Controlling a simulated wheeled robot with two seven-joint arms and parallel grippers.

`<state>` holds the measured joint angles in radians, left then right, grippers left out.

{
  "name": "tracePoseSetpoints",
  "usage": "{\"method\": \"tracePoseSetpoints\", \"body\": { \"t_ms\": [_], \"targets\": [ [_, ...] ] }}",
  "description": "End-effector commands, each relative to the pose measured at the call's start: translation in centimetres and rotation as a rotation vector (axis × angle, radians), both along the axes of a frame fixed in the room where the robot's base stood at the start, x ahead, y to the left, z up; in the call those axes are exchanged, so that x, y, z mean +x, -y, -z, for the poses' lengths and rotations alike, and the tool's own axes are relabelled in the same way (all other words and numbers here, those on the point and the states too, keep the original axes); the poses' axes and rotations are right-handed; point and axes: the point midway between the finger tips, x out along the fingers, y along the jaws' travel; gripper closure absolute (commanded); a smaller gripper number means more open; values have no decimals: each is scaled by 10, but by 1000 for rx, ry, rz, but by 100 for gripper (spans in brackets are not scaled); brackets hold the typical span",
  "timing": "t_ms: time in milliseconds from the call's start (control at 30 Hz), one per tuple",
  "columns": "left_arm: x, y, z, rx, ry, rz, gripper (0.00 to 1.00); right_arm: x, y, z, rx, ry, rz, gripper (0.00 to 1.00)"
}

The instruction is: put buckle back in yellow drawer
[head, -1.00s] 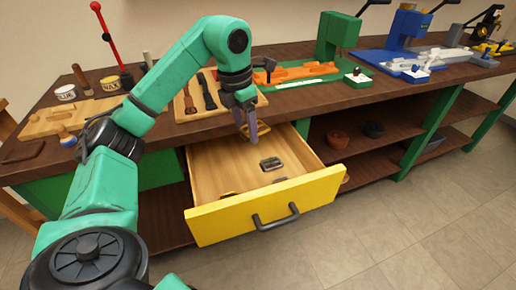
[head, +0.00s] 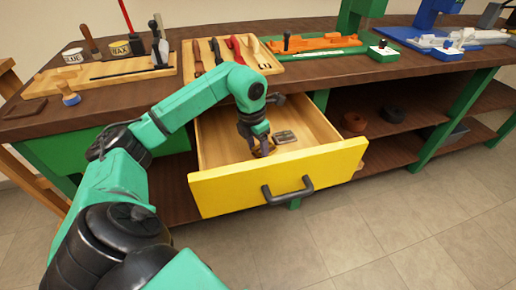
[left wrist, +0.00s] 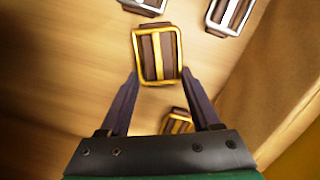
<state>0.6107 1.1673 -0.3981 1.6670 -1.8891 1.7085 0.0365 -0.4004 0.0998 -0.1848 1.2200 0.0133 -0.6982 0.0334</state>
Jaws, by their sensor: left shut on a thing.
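The yellow drawer (head: 235,190) is pulled open below the bench top. My left gripper (head: 264,153) reaches down inside it. In the left wrist view, my left gripper (left wrist: 160,73) is shut on a gold-framed buckle (left wrist: 157,55) with brown and gold bars, held at the fingertips. A second gold buckle (left wrist: 178,122) lies lower, behind the fingers. Two silver buckles, one at top centre (left wrist: 145,5) and one at upper right (left wrist: 228,14), lie on the drawer floor. Silver buckles also show in the head view (head: 285,136). I cannot tell whether the held buckle touches the floor.
The drawer's front with its dark handle (head: 288,191) and its side walls surround my gripper. Open shelves are at the right.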

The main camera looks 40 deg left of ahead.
Motion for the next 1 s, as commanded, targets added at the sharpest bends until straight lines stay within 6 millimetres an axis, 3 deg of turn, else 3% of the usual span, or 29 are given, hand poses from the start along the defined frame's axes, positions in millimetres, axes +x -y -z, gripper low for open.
{"method": "tracePoseSetpoints", "body": {
  "t_ms": [267,300,367,733,867,1000],
  "targets": [
    [0,0,2,0,2,0,100,2,0,0,0,1,1,50],
    [0,0,1,0,2,0,25,2,-1,-2,0,2,1,50],
    [1,0,1,0,2,0,6,2,0,-2,0,1,1,50],
    [0,0,-5,-1,3,0,6,2,0,-3,1,4,-1,50],
    [-2,-1,-31,0,6,0,6,-9,2,2,-3,-6,-5,50],
    [-7,-2,-72,0,8,1,6,-23,5,7,-6,-7,-12,50]
  ]
}}
